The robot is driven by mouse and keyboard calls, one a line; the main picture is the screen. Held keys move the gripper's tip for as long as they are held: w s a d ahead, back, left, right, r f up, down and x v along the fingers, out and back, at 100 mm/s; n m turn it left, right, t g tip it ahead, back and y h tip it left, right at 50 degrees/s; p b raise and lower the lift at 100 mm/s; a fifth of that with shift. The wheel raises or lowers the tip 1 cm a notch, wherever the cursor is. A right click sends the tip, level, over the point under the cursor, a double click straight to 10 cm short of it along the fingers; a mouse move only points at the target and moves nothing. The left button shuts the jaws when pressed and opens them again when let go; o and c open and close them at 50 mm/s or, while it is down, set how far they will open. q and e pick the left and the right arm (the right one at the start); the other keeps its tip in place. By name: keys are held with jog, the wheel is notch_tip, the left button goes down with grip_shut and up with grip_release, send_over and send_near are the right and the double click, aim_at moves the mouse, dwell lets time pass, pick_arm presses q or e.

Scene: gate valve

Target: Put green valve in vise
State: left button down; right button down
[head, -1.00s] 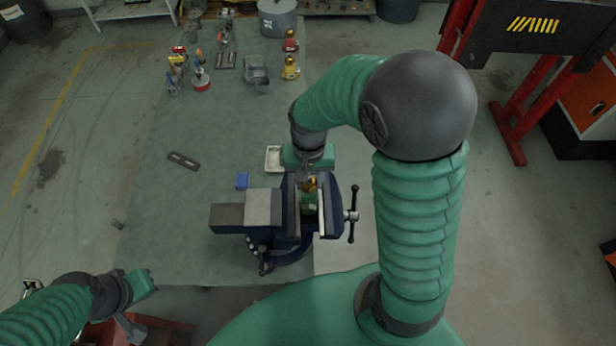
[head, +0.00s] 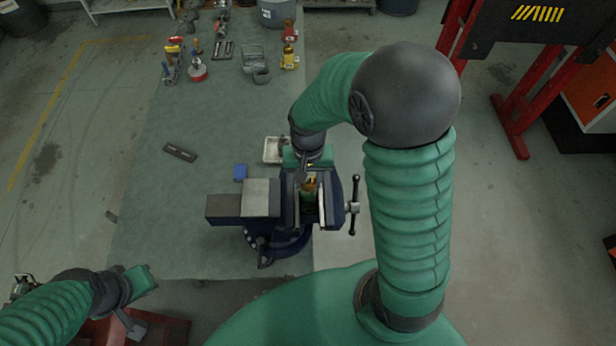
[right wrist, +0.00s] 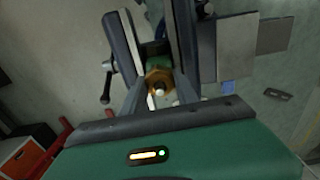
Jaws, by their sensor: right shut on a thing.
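The blue vise (head: 288,236) stands at the near right edge of the table with its jaws apart. The green valve (head: 309,195) is between the vise jaws, its brass end toward my right gripper. My right gripper (head: 309,176) is shut on the valve and reaches down from the far side of the vise. In the right wrist view the valve's brass nut (right wrist: 158,82) sits between my fingertips, with the vise jaws (right wrist: 185,45) on both sides. Whether the valve touches a jaw is hard to tell. My left gripper (head: 148,280) is at the lower left, away from the vise; its fingers are unclear.
The vise handle (head: 355,207) sticks out to the right. A blue block (head: 240,172), a white tray (head: 273,150) and a dark flat bar (head: 180,153) lie on the table (head: 190,220). Several valves and tools stand at the far end. The table's left middle is clear.

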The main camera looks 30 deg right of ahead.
dwell(0.4)
jog(key=c, duration=0.9)
grip_release()
jog(key=shift+o, duration=0.2)
notch_tip(320, 180, up, 7)
jog(key=p, duration=0.7)
